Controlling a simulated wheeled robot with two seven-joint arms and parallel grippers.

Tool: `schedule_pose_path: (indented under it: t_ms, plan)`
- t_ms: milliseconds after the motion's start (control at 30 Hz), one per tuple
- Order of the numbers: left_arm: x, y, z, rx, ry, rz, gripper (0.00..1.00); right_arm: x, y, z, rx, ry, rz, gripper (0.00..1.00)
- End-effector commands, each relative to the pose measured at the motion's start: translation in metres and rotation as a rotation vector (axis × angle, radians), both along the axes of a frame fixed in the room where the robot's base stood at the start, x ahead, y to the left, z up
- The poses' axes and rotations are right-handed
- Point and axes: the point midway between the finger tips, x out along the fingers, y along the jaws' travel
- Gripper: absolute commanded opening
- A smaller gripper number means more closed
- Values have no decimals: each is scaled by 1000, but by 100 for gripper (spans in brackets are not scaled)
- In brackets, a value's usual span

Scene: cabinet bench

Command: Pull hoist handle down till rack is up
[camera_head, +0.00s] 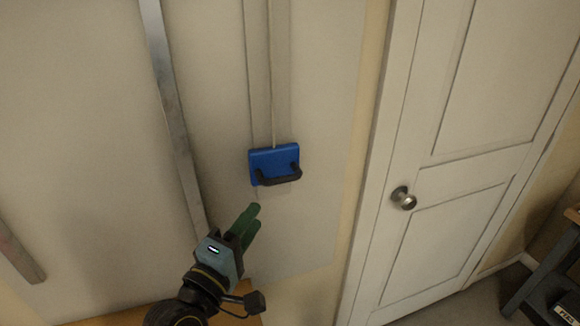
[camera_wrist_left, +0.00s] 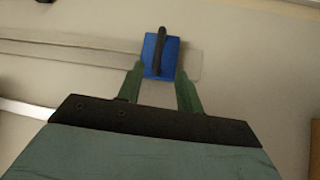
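The hoist handle is a black bar grip (camera_head: 279,177) on a blue block (camera_head: 272,160), hanging on a thin cord in front of a pale panel in the head view. In the left wrist view the blue block (camera_wrist_left: 152,55) and its black grip (camera_wrist_left: 160,50) lie beyond the fingertips. My left gripper (camera_head: 254,214) is just below and left of the block. Its green fingers (camera_wrist_left: 160,85) are spread apart, with nothing held between them. The fingertips appear close to the block; contact cannot be told. My right gripper is not in view. The rack is not seen.
A vertical metal rail (camera_head: 175,115) runs along the panel on the left. A white door (camera_head: 465,150) with a round knob (camera_head: 403,198) stands to the right. A dark stand (camera_head: 550,275) is at the lower right. A wooden edge (camera_head: 130,316) shows at the bottom.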

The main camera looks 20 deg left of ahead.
Motion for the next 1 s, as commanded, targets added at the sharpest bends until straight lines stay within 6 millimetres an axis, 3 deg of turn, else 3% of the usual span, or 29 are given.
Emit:
schedule_pose_path:
  t_ms: [600, 800, 1000]
  plan:
    - [107, -22, 17, 2, -1, -1, 36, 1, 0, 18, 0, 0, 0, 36]
    - [122, -25, 18, 2, 1, -1, 36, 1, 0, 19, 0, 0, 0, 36]
    - [123, -25, 18, 2, 1, -1, 36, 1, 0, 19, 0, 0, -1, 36]
